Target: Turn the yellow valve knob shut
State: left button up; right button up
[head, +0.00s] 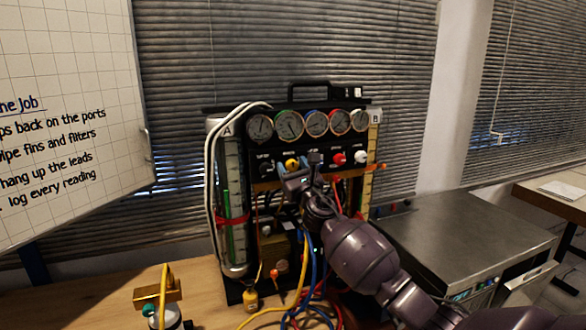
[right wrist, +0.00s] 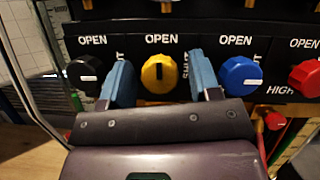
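The yellow valve knob (head: 291,163) is on the front panel of the gauge rig (head: 282,148), below the row of gauges. In the right wrist view the yellow knob (right wrist: 158,74) shows a dark, upright mark pointing towards the OPEN label above it. A SHUT label is at its right, partly hidden by a finger. My right gripper (head: 299,170) is at the panel in front of the knob. Its blue fingers (right wrist: 161,80) are open, one on each side of the knob, with a visible gap on both sides. My left gripper is not in view.
A black knob (right wrist: 86,74) is just left of the left finger. A blue knob (right wrist: 240,76) is close to the right finger, with a red knob (right wrist: 305,78) beyond. Hoses (head: 303,290) hang below the panel. A metal cabinet (head: 465,240) stands at the right.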

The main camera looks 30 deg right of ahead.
jog(key=c, duration=0.8)
